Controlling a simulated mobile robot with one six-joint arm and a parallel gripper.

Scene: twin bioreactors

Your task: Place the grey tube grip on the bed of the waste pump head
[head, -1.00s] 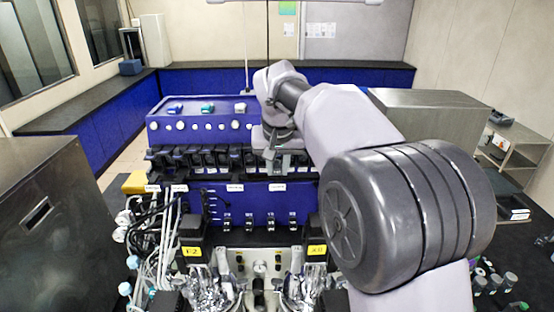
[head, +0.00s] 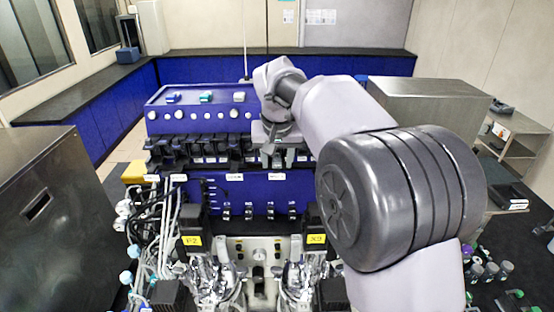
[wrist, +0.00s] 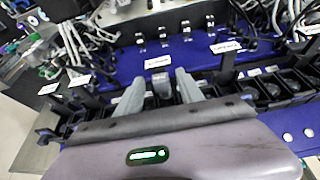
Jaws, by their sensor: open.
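My gripper (wrist: 158,92) is open, with its two grey fingers pointing at the row of black pump heads (wrist: 270,88). A small light-grey piece, likely the grey tube grip (wrist: 161,84), shows between the fingers; I cannot tell whether it touches them or rests on a pump head bed. In the head view, my gripper (head: 276,157) is at the right part of the pump head row (head: 205,150), in front of the blue pump unit. The labels are too small to read, so I cannot tell which is the waste pump head. Its bed is hidden.
A blue unit with knobs (head: 196,112) stands behind the pumps. Pale tubes and dark cables (head: 160,240) hang at the left. Foil-wrapped vessels (head: 215,280) stand in front. Steel cabinets stand at the left (head: 50,215) and right (head: 430,100).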

